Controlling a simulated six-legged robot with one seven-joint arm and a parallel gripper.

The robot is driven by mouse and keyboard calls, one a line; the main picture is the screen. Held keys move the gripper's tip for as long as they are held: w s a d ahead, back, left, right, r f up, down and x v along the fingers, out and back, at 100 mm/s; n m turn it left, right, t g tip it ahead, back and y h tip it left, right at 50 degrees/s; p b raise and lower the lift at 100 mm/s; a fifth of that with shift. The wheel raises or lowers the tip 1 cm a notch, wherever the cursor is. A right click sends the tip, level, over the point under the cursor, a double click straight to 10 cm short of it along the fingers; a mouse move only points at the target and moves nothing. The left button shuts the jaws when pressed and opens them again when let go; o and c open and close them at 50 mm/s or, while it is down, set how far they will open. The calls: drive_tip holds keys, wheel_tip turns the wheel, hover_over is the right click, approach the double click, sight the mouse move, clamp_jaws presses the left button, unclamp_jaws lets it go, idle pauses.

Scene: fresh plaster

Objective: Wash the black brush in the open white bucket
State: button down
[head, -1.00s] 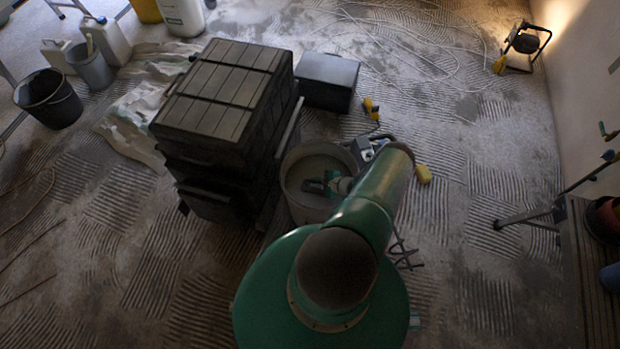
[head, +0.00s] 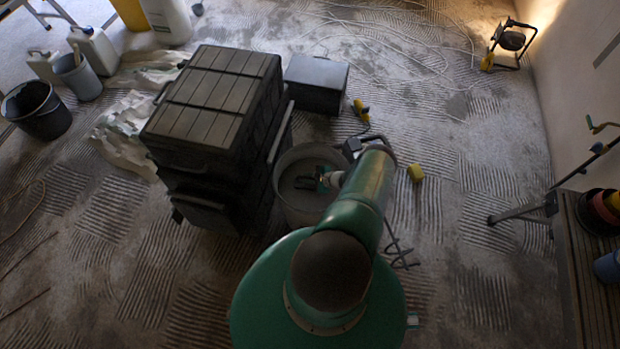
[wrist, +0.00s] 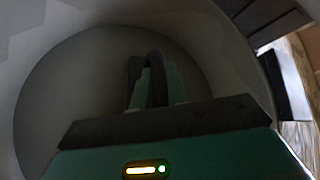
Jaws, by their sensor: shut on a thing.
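The open white bucket (head: 299,211), greyish in this light, stands on the floor right of the black toolbox stack. My gripper (head: 323,178) reaches into its mouth from the right. It is shut on the black brush (head: 304,184), a small dark shape inside the bucket's rim. In the wrist view the bucket's pale inner wall (wrist: 50,75) surrounds my green fingers (wrist: 150,88), with a dark loop-like part of the brush (wrist: 157,78) between them. The bristles are hidden, and I cannot tell whether they touch liquid.
A tall black toolbox stack (head: 215,110) stands close left of the bucket. A dark box (head: 316,84) is behind it. A black bucket (head: 37,110) and canisters stand far left. A plank platform (head: 590,260) is at right.

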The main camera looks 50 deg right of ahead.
drive_tip(key=shift+r, duration=0.1)
wheel_tip(320, 180, up, 18)
idle(1.1)
drive_tip(key=shift+s, duration=0.1)
